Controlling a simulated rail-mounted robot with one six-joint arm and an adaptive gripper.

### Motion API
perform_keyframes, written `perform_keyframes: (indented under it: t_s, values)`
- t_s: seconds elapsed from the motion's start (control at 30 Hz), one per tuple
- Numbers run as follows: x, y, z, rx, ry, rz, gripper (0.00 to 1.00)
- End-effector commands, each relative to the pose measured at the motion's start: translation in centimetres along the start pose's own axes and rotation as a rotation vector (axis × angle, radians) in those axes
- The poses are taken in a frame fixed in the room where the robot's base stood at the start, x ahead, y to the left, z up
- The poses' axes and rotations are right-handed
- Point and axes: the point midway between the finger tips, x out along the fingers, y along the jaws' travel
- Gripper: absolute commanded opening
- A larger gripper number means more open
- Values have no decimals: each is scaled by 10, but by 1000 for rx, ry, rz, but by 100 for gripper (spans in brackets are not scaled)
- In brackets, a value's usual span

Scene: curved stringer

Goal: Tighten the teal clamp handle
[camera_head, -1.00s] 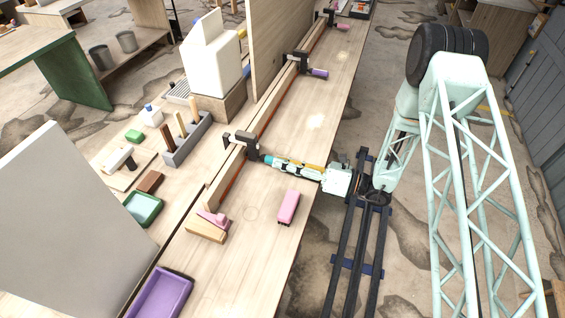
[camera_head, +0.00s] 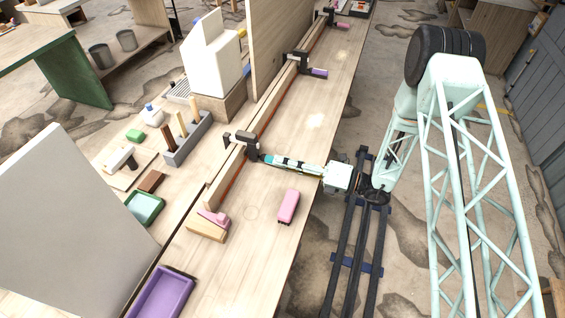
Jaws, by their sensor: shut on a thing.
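The teal clamp handle (camera_head: 269,159) shows as a small teal piece at the tip of my gripper (camera_head: 276,160). Its clamp (camera_head: 243,142) has a black body and sits on the long curved wooden strip (camera_head: 225,176). My gripper reaches in from the right, low over the bench, and is shut on the teal handle. The fingers cover most of the handle, so its exact turn is hidden. Further back, a clamp with a purple handle (camera_head: 319,72) and one with a pink handle (camera_head: 343,27) sit along the same strip.
A pink block (camera_head: 288,206) lies on the bench (camera_head: 258,250) just below my arm. A wooden plane with a pink top (camera_head: 209,226) and a purple tray (camera_head: 162,295) lie nearer the front. A grey rack (camera_head: 186,140) holds tools at left. Bench between the clamps is clear.

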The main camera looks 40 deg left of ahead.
Motion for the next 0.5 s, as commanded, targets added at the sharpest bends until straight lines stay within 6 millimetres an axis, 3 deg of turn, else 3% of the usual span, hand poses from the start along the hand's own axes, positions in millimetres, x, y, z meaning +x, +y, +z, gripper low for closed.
perform_keyframes:
  t_s: [0.27,0.3,0.4,0.5]
  values:
    - [0,0,0,0,0,0,6]
    - [0,0,0,0,0,0,20]
    - [0,0,0,-1,0,0,29]
    - [0,0,0,-1,0,0,30]
